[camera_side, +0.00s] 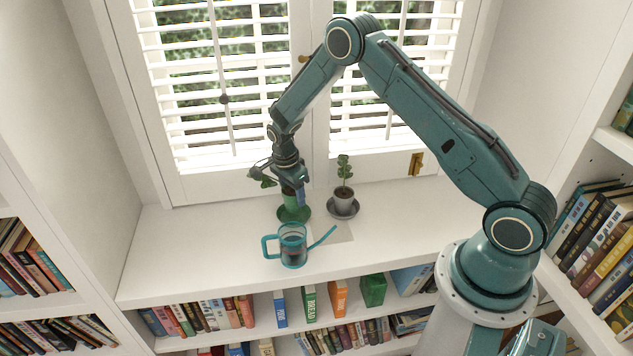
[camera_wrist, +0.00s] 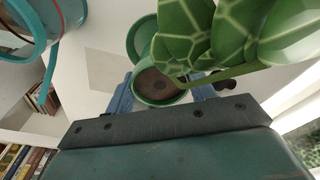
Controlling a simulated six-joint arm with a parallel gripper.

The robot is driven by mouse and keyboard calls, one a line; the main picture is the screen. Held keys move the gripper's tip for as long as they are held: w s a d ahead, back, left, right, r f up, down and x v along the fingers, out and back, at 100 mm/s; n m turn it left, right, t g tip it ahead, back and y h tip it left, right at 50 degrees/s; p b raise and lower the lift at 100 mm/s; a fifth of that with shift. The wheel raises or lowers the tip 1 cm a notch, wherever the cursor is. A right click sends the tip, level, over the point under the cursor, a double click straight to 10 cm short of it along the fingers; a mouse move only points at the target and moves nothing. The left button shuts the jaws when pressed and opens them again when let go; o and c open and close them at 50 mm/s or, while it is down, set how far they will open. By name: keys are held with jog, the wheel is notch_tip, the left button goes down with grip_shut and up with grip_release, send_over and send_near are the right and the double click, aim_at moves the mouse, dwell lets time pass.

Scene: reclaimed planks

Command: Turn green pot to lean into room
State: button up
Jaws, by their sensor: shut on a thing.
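The green pot (camera_side: 289,198) is on the white sill in front of the shuttered window, at its green saucer (camera_side: 295,214). My gripper (camera_side: 286,184) is shut on the pot from above. In the wrist view the green pot (camera_wrist: 158,90) shows dark soil between two blue fingers, with the green saucer (camera_wrist: 142,34) beyond it. I cannot tell whether the pot touches the saucer. Its large veined leaves (camera_wrist: 215,35) reach out to the upper right there. In the side view a leaf (camera_side: 267,182) shows left of my gripper; the rest of the plant is mostly hidden.
A grey pot (camera_side: 344,197) with a small plant stands on a dark saucer close on the right. A clear watering can (camera_side: 293,246) with teal handle and spout stands in front. A pale sheet (camera_side: 334,233) lies nearby. The left sill is clear. Bookshelves run below.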

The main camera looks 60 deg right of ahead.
aim_at(293, 200)
jog(key=shift+f, duration=0.2)
jog(key=shift+f, duration=1.3)
jog(key=o, duration=1.4)
jog(key=shift+c, duration=0.2)
jog(key=r, duration=0.4)
jog(key=a+r, duration=0.1)
jog(key=r, duration=0.8)
jog(key=shift+w+a, duration=0.2)
jog(key=shift+a, duration=0.1)
jog(key=shift+r, duration=0.4)
